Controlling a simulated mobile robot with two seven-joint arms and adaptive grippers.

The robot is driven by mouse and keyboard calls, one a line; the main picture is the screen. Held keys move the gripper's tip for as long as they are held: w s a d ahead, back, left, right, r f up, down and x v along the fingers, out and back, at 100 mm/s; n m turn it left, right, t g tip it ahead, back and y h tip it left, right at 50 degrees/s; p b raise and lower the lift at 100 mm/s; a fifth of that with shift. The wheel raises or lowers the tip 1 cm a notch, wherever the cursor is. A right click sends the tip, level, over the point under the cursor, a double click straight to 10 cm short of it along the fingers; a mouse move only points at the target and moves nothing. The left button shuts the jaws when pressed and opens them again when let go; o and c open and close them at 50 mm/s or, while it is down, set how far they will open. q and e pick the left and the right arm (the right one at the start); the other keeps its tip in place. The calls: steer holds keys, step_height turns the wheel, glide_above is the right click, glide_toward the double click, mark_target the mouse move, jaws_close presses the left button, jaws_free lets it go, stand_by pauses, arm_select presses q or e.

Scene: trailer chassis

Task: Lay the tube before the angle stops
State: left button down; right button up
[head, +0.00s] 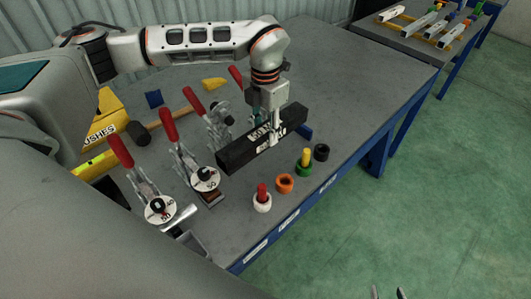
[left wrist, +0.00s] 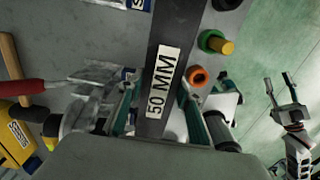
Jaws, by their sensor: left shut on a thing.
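A long black square tube (head: 240,150) marked "50 MM" is held above the grey table. My left gripper (head: 275,138) comes down from above and is shut around its middle. In the left wrist view the tube (left wrist: 153,128) runs between the two fingers. My right gripper (head: 387,293) shows only its fingertips at the bottom edge, over the green floor; in the left wrist view (left wrist: 283,95) its fingers are apart and empty. A blue piece (head: 304,131) shows just behind the tube's far end; I cannot tell whether it is an angle stop.
Toggle clamps (head: 150,200) with red handles stand in a row left of the tube. White, orange (head: 285,183), green and black rings lie along the front edge. A hammer (head: 138,132) and a yellow box (head: 103,122) lie behind. Another table (head: 410,42) stands at the back right.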

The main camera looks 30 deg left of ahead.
arm_select(q)
steer(key=shift+f, duration=4.8)
steer(key=shift+f, duration=0.1)
steer(key=c, duration=1.4)
jaws_free()
steer(key=shift+f, duration=0.1)
step_height(320, 180, up, 12)
steer(key=shift+r+b, duration=0.15)
steer(key=shift+b, duration=0.15)
